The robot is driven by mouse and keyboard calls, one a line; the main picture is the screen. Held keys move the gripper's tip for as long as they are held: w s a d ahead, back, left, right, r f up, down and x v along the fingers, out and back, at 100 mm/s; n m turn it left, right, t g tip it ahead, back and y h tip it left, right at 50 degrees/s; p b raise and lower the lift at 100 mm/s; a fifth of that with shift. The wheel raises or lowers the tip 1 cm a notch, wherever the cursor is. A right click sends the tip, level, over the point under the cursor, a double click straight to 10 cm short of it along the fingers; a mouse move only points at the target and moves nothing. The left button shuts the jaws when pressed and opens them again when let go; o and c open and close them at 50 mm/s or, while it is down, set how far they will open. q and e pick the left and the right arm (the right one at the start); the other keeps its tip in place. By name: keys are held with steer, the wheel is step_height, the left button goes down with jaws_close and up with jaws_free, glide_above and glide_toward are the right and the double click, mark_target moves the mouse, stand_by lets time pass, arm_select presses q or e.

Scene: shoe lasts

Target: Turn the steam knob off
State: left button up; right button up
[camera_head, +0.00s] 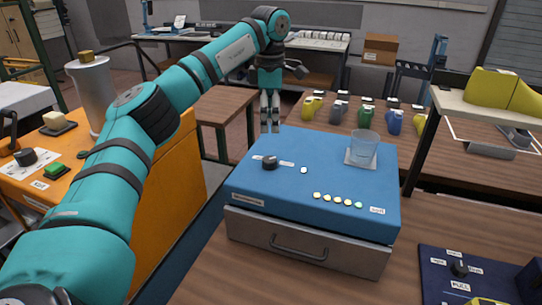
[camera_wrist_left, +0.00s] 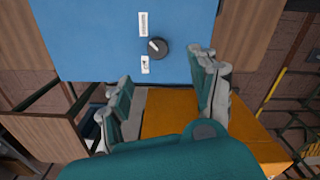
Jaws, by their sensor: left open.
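A round black knob (camera_head: 269,162) with a pale pointer line sits on top of a blue box (camera_head: 340,205), near its back left. Small white labels lie on either side of it, too small to read. In the left wrist view the knob (camera_wrist_left: 159,48) lies just beyond the fingers, its pointer slanting. My left gripper (camera_head: 270,128) is above the back left edge of the blue box, pointing down. It also shows in the left wrist view (camera_wrist_left: 163,78), open, with nothing between its fingers and apart from the knob. My right gripper is not in view.
A clear cup (camera_head: 364,147) stands on the box's back right, with several small buttons (camera_head: 338,200) along the front. A handled drawer (camera_head: 300,247) is below. A navy panel (camera_head: 440,287) with another black knob (camera_head: 459,267) is front right. An orange bench (camera_head: 160,185) stands left.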

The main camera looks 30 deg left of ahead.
arm_select(q)
glide_above(271, 159)
step_height(271, 159, down, 5)
steer(key=shift+s+r+p, duration=0.1)
steer(key=shift+r+p, duration=0.1)
steer(key=shift+p, duration=0.1)
step_height(271, 159, down, 7)
steer(key=shift+f+p, duration=0.1)
steer(key=shift+p, duration=0.65)
steer(key=shift+f, duration=0.55)
steer(key=c, duration=1.2)
steer(key=shift+o, duration=0.2)
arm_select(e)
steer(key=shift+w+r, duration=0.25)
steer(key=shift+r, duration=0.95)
